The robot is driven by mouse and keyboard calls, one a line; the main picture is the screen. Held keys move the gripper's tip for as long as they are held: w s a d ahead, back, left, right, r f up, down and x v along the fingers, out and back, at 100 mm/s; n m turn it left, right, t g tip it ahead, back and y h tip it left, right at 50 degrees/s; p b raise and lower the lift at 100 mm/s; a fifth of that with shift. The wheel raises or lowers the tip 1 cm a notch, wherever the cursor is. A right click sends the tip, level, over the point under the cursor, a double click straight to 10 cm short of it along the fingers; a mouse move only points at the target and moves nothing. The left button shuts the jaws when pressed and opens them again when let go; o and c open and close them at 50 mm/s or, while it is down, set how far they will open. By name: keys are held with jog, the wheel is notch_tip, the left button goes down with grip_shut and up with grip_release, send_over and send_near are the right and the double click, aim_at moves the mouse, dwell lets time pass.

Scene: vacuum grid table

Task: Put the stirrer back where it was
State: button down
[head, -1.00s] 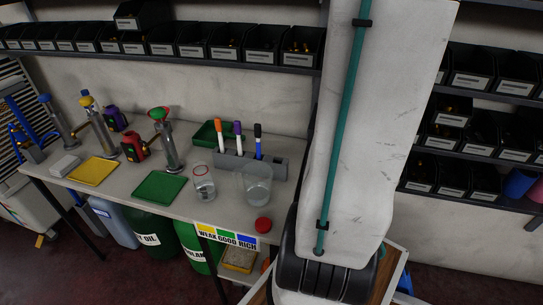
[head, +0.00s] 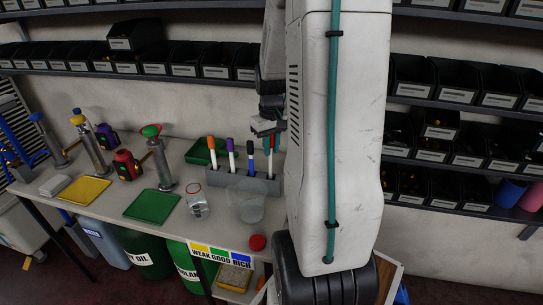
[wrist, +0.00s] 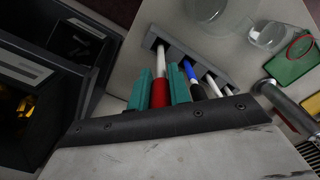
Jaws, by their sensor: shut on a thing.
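The stirrer, a pale rod with a red handle (wrist: 160,92), is between the teal fingers of my gripper (wrist: 159,75). My gripper is shut on the red handle. The rod points down at the end slot of the grey holder (wrist: 182,46); the wrist view does not show clearly how deep its tip sits. In the head view my gripper (head: 266,128) is above the right end of the holder (head: 271,187), with the stirrer (head: 271,163) upright below it. My arm hides part of that end.
Black bins (head: 192,58) line the shelf behind.

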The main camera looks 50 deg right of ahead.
aim_at(270, 159)
jog(key=shift+f, duration=1.85)
jog(key=c, duration=1.3)
grip_release()
jog(key=shift+f, duration=0.1)
